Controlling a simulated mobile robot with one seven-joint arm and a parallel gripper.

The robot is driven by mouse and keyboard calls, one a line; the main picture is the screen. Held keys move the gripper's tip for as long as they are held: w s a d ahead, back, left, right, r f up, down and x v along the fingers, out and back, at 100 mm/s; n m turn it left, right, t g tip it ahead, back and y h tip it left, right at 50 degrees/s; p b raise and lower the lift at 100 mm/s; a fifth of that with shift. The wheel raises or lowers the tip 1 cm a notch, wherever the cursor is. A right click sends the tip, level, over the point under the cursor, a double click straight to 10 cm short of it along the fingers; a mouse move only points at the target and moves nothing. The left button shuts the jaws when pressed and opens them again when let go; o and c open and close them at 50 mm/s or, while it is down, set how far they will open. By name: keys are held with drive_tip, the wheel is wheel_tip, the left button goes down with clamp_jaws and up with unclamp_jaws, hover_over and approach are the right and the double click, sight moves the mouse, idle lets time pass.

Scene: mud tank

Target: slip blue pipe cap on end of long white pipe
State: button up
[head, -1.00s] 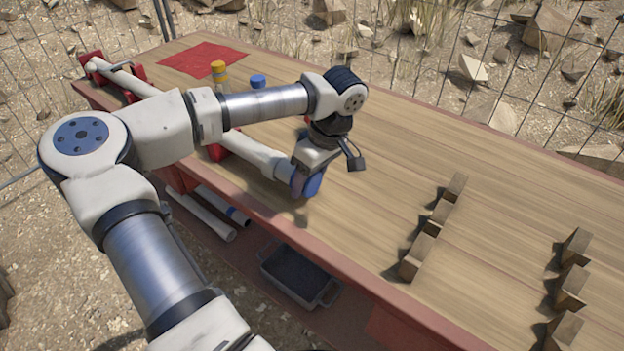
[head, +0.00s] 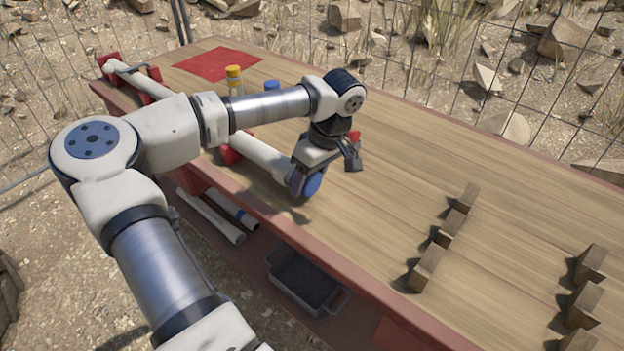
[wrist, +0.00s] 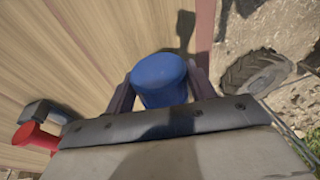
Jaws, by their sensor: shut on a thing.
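My gripper (head: 304,184) is shut on the blue pipe cap (head: 314,184), low over the near edge of the bench. In the wrist view the cap (wrist: 160,80) sits between the two fingers, its rounded closed side showing. The long white pipe (head: 262,155) lies along the bench's near side in red supports. Its near end runs behind my gripper, right by the cap. The gripper hides the meeting place, so I cannot tell whether the cap is around the pipe end or just in front of it.
A yellow-capped bottle (head: 234,80) and another blue-topped item (head: 271,86) stand behind my arm. A red cloth (head: 217,64) lies at the far left. Wooden blocks (head: 446,236) stand in rows to the right. Spare pipes (head: 212,217) and a grey bin (head: 300,280) are below.

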drive_tip(key=o, duration=0.9)
